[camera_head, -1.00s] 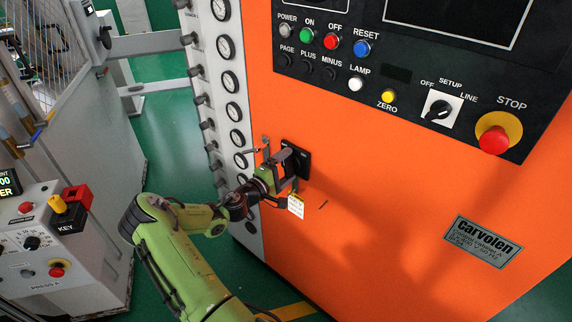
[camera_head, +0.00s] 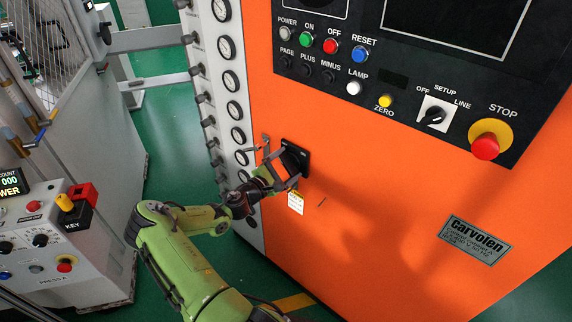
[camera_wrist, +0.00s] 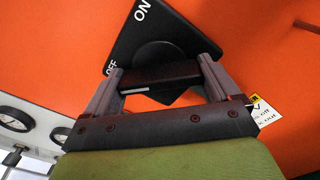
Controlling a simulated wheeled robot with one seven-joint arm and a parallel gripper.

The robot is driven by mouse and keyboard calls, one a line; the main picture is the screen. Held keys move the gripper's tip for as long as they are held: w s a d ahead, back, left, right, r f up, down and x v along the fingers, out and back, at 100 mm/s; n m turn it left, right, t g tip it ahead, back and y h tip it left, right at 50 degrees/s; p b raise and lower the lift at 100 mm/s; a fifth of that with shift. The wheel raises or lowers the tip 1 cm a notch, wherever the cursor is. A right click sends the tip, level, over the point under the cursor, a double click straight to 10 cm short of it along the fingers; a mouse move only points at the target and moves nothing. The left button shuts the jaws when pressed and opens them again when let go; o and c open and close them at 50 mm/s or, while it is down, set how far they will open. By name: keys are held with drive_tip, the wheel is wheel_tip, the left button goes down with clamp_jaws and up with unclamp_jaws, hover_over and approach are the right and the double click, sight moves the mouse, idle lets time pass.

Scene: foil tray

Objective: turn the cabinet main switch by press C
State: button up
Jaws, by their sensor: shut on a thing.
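The cabinet main switch (camera_head: 295,158) is a black square plate with a black handle on the orange cabinet front. In the wrist view its plate (camera_wrist: 180,25) bears the words ON and OFF and looks tilted. The black handle (camera_wrist: 160,76) lies between the two fingers of my gripper (camera_wrist: 160,80). My gripper is shut on this handle; in the head view the gripper (camera_head: 288,180) is at the plate's lower left. The gripper partly hides the handle in the head view.
A white and yellow tag (camera_head: 296,202) hangs just below the switch. A row of gauges (camera_head: 236,111) runs down the cabinet's left edge. A control panel with a red STOP button (camera_head: 486,147) is above right. A press console (camera_head: 45,240) stands at left.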

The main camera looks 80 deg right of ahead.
idle(0.4)
drive_tip(key=o, duration=0.8)
drive_tip(key=shift+w+f, duration=0.1)
drive_tip(key=v, duration=1.5)
drive_tip(key=shift+w+a+b, duration=0.2)
drive_tip(key=shift+a+b, duration=0.15)
drive_tip(key=shift+b, duration=0.05)
